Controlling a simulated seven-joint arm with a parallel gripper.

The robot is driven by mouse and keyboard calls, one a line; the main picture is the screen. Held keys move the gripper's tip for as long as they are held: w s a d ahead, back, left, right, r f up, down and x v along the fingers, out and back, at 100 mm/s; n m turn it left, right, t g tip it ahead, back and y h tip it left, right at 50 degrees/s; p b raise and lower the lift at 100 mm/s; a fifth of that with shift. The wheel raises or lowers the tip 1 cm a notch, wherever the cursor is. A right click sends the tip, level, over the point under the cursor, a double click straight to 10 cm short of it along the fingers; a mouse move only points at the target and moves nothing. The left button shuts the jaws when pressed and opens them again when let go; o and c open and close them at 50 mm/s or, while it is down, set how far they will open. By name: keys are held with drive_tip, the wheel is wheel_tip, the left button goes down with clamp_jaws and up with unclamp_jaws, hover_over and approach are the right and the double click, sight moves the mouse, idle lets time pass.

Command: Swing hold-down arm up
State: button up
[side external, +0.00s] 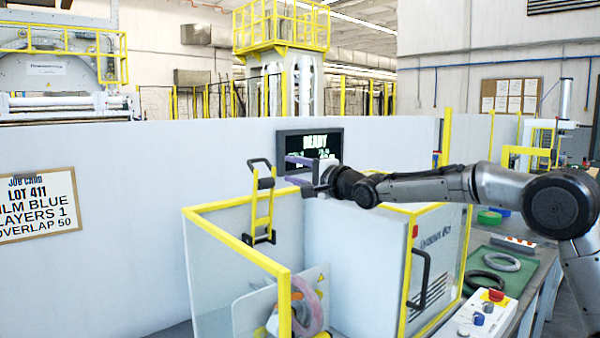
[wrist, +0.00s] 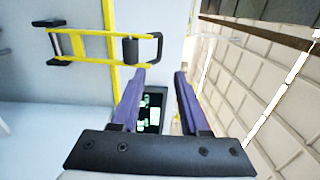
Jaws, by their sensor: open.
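The hold-down arm (side external: 262,208) is a yellow two-rail frame with a black handle (side external: 260,162) at its top and a black foot. It stands roughly upright inside the yellow-framed machine enclosure (side external: 285,270). In the wrist view the hold-down arm (wrist: 95,47) lies across the upper left, its black handle (wrist: 158,48) just beyond the fingertips. My gripper (side external: 289,170) is open and level with the handle, just right of it in the side view. The wrist view shows my gripper (wrist: 160,74) empty between its purple fingers; contact with the handle cannot be told.
A coil (side external: 308,305) sits low in the enclosure, partly hidden by a yellow post. A dark screen (side external: 318,139) hangs on the wall behind my gripper. A green bench (side external: 528,275) with rings and a button box (side external: 487,313) is at the right.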

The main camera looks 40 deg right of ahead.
drive_tip(key=shift+s, duration=1.1)
drive_tip(key=s+a+r+t, duration=0.1)
drive_tip(key=s+r, duration=0.6)
drive_tip(key=s+f+n+g, duration=0.2)
drive_tip(key=s, duration=0.7)
drive_tip(key=s+a+f+n+g, duration=0.1)
drive_tip(key=s+f+n+g, duration=1)
drive_tip(key=s+f, duration=1.7)
drive_tip(key=n, duration=0.5)
drive_tip(key=shift+f+g, duration=0.4)
